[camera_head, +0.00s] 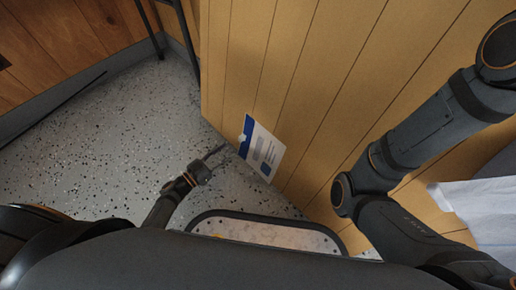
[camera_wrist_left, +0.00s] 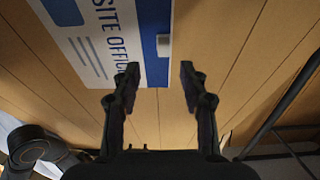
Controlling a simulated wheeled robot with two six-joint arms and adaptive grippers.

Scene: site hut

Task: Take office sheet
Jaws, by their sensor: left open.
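The office sheet (camera_head: 265,150) is a white sheet with a blue band, flat against the wooden plank wall. In the left wrist view the sheet (camera_wrist_left: 100,38) reads "SITE OFFIC", with a small pale tab (camera_wrist_left: 163,46) at its blue edge. My left gripper (camera_head: 217,152) is just left of the sheet in the head view. Its open fingers (camera_wrist_left: 161,75) are empty in the wrist view; the left fingertip overlaps the sheet's blue edge in the picture. I cannot tell whether they touch. My right arm shows at the right, but its gripper is out of view.
The plank wall (camera_head: 310,70) runs close along the right. Speckled grey floor (camera_head: 110,140) is open to the left. Dark thin legs (camera_head: 190,35) stand at the top, by a brown wood wall (camera_head: 60,40). A white creased sheet or cloth (camera_head: 485,205) shows at the right.

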